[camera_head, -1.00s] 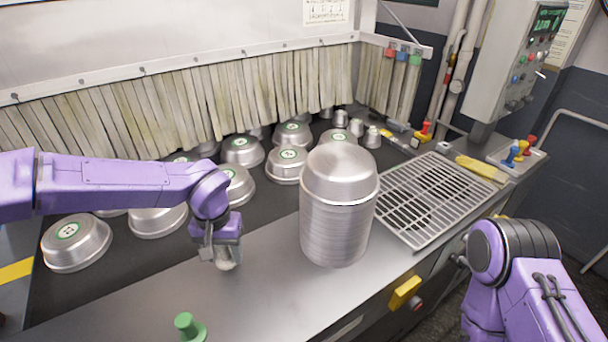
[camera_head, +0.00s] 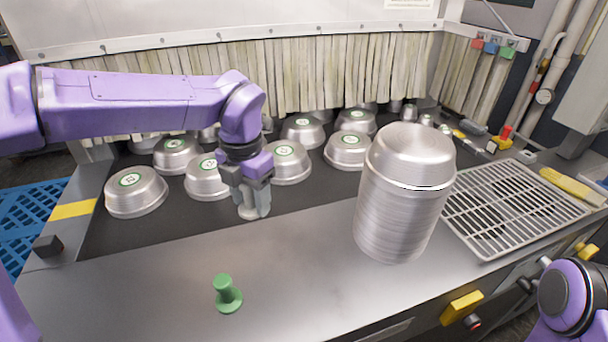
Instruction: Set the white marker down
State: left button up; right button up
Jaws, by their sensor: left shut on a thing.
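My left gripper (camera_head: 252,192) is shut on the white marker (camera_head: 254,211), a small pale peg. The marker points down and its top is hidden between the fingers. It is over the front edge of the dark belt, where the belt meets the steel counter (camera_head: 150,275). I cannot tell whether its foot touches the surface. A green marker (camera_head: 227,296) of spool-like shape stands upright on the counter nearer to me. My right arm shows at the lower right; its gripper is out of view.
A tall stack of metal pans (camera_head: 398,210) stands on the counter to the right. Several upturned pans with green labels, such as one at the left (camera_head: 136,195), sit on the belt. A wire rack (camera_head: 515,205) lies far right. Counter around the green marker is clear.

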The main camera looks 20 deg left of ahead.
pick_arm(q)
jog(key=shift+r+n, duration=0.1)
jog(key=shift+n, duration=0.3)
jog(key=w+a+f+p, duration=0.1)
jog(key=w+f+p, duration=0.1)
jog(key=w+f, duration=0.1)
jog(key=w+a+f+p, duration=0.1)
jog(key=w+f, duration=0.2)
jog(key=w, duration=0.3)
jog(key=w+a+f+p, duration=0.2)
jog(key=w+f, duration=0.1)
jog(key=w, duration=0.1)
jog(key=shift+w+f+p, duration=0.15)
jog(key=shift+f+p, duration=0.15)
notch_tip(320, 180, down, 2)
jog(key=shift+w+f+p, duration=0.1)
jog(key=shift+f+p, duration=0.15)
jog(key=shift+p, duration=0.7)
jog(key=shift+f, duration=0.4)
jog(key=shift+f, duration=0.15)
